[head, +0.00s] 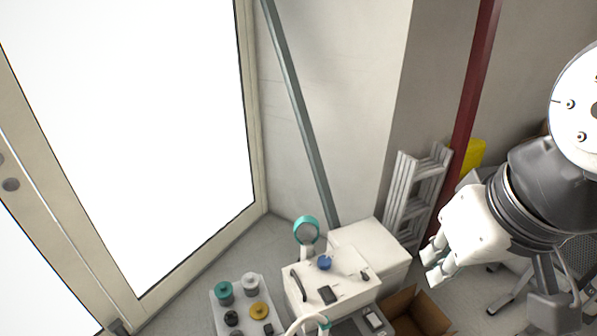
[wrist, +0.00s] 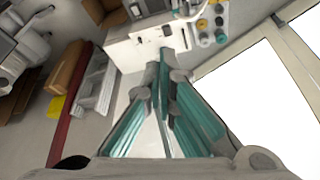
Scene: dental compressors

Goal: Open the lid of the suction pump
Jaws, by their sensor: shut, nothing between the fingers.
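A white boxy machine (head: 345,287), which looks like the suction pump, stands at the bottom centre of the head view. It has a blue knob (head: 325,263), dark fittings and a round teal-rimmed part (head: 306,230) at its back left. I cannot tell which part is the lid. In the wrist view the machine (wrist: 137,52) is at the top, beyond my fingers, partly hidden by them. My gripper (head: 434,268) is in front of the camera's right side, apart from the machine, to its right. In the wrist view my gripper (wrist: 165,72) is shut and empty.
Left of the machine, a pale tray (head: 221,318) holds several coloured round pieces. An open cardboard box (head: 421,314) is at the lower right. A folded ladder (head: 413,195) leans by the wall near a red pole (head: 474,85). A bright glass door (head: 130,120) fills the left.

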